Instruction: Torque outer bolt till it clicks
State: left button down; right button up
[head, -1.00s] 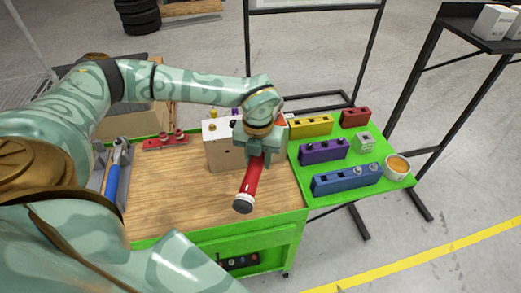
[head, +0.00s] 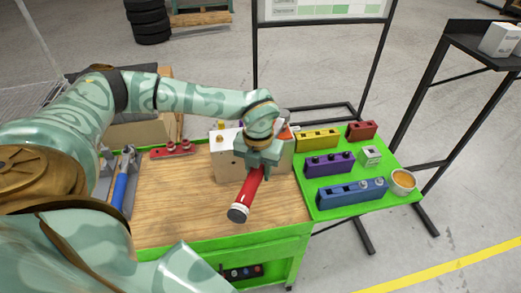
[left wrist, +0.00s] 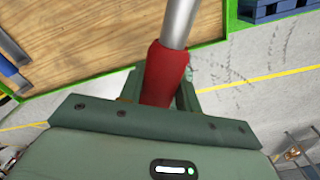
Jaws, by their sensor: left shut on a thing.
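My left gripper (head: 262,160) is shut on a red tool (head: 246,192), a wrench-like driver with a dark, pale-ringed end pointing toward the front of the bench. In the left wrist view the red grip (left wrist: 164,72) sits between the fingers, and a metal shaft (left wrist: 179,24) runs on from it. The chassis fixture (head: 228,168) is a beige block behind the gripper, with a brass-coloured bolt (head: 220,139) on its top left. My arm hides part of its top, so I cannot tell whether the tool touches a bolt. My right gripper is out of view.
The wooden bench top (head: 170,205) is clear at front left. A blue-handled tool (head: 120,190) lies in a grey tray at left. A red holder (head: 171,150) stands behind. Yellow, purple and blue (head: 352,191) socket blocks and a cup (head: 403,181) fill the green side shelf.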

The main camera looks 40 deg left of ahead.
pick_arm(q)
jog(key=shift+s+a, duration=0.1)
jog(key=shift+a, duration=0.05)
dwell(0.3)
jog(key=shift+s+a+m, duration=0.1)
jog(key=shift+a+m, duration=0.2)
jog(key=shift+a, duration=0.1)
jog(key=shift+r+p, duration=0.25)
jog(key=shift+p, duration=0.25)
jog(key=shift+r, duration=0.35)
jog(key=shift+r+p, duration=0.6)
jog(key=shift+p, duration=0.25)
jog(key=shift+r+p, duration=2.15)
jog(key=shift+r, duration=0.25)
jog(key=shift+f, duration=0.1)
